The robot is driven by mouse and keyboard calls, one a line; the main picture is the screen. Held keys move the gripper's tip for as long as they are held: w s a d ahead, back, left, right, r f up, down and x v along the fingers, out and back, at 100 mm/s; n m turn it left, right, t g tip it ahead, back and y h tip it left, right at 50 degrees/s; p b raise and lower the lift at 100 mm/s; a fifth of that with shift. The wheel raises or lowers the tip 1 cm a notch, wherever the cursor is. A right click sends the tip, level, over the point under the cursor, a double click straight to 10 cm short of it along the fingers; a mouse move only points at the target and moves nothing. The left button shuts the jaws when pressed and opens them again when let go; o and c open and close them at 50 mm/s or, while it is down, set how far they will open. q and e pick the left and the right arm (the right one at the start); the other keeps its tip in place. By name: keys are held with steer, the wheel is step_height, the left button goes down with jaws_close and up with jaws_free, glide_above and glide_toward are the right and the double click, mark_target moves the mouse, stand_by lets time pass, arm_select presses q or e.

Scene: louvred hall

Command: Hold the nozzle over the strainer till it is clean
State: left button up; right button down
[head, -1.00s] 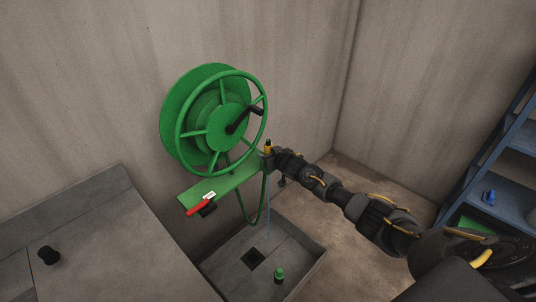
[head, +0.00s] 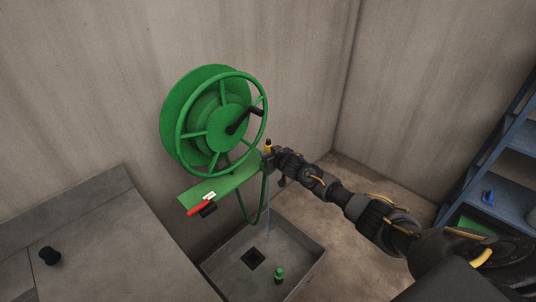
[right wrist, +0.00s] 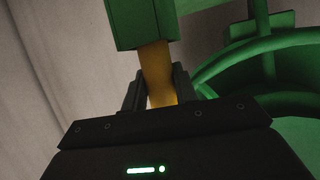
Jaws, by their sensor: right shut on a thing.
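The yellow nozzle (head: 268,147) is at the outer end of the green bracket below the hose reel. My right gripper (head: 267,158) is shut on it. The right wrist view shows the yellow nozzle (right wrist: 157,75) between the two fingers, with a green part above it. A thin bluish stream (head: 268,215) runs straight down below the gripper into the grey basin (head: 300,250). A dark square (head: 253,258) lies in the basin floor, left of and nearer than the stream; I cannot tell whether it is the strainer or only a drain. My left gripper is out of view.
The green hose reel (head: 208,125) with a black crank stands at the wall. A red lever (head: 198,208) is on its bracket. A green-topped object (head: 279,275) stands in the basin. A grey counter (head: 105,245) with a black knob is left; a blue shelf (head: 500,185) is right.

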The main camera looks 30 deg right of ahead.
steer(key=shift+r+p, duration=4.55)
steer(key=shift+r, duration=0.55)
steer(key=shift+f, duration=0.1)
